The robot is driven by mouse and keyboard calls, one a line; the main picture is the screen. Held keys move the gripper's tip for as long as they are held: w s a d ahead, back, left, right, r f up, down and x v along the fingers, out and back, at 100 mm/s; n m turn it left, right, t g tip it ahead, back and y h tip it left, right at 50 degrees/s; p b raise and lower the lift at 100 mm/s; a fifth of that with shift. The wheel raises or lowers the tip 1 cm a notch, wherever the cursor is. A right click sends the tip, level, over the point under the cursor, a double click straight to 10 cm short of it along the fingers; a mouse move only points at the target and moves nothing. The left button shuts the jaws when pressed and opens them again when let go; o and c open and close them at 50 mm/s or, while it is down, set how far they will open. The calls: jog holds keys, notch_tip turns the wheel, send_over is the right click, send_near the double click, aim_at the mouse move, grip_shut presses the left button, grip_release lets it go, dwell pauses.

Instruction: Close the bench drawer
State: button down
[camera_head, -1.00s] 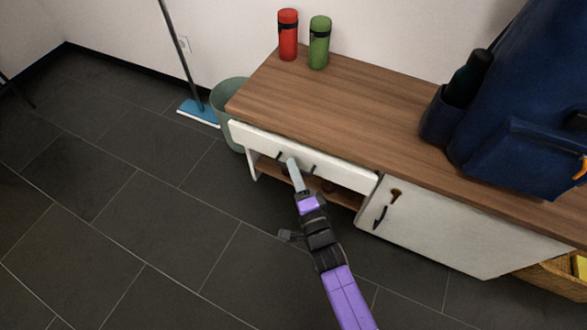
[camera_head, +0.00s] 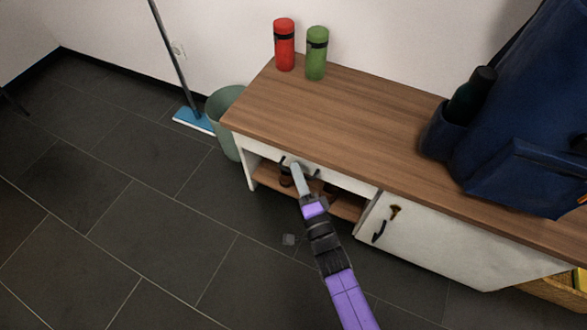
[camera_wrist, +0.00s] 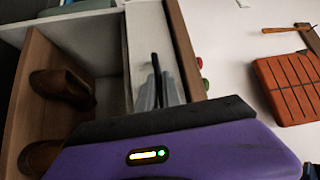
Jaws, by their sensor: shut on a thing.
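The bench drawer (camera_head: 342,180) has a white front, which sits close beneath the wooden bench top (camera_head: 300,107). I see no clear gap above it in the head view. Its dark handle shows in the wrist view (camera_wrist: 155,66). My gripper (camera_head: 296,167) is at the drawer front, shut on the handle; the fingers show in the wrist view (camera_wrist: 160,93) around the handle's near end. The gripper hides part of the drawer front and handle in the head view.
Brown shoes (camera_wrist: 62,86) stand on the open shelf under the drawer. A white cabinet door (camera_head: 440,240) is to the right. A red bottle (camera_head: 284,45), a green bottle (camera_head: 316,54) and a blue backpack (camera_head: 520,140) are on the bench. A green bin (camera_head: 224,105) stands left.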

jog(key=shift+w+d, duration=0.15)
jog(key=c, duration=1.5)
grip_release()
jog(key=shift+w, duration=0.1)
jog(key=shift+p+v, duration=1.4)
jog(key=shift+v, duration=2.6)
